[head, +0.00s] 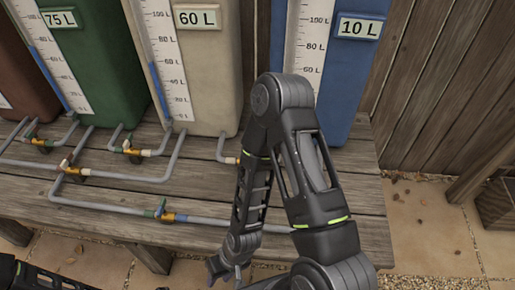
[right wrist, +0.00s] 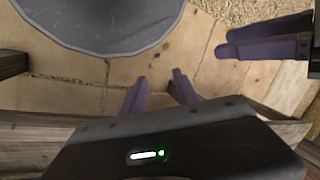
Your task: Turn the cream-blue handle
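I cannot make out a clearly cream-and-blue handle. My right gripper (head: 222,272) hangs low in front of the bench, apart from the pipes. In the right wrist view its two purple fingers (right wrist: 158,92) stand apart with nothing between them. My left arm lies at the bottom left of the head view. Purple fingers at the right of the wrist view look like my left gripper (right wrist: 262,42); their opening is unclear.
The blue tank (head: 345,90) is partly behind my right arm. The wooden bench (head: 358,205) has bare boards at the right.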

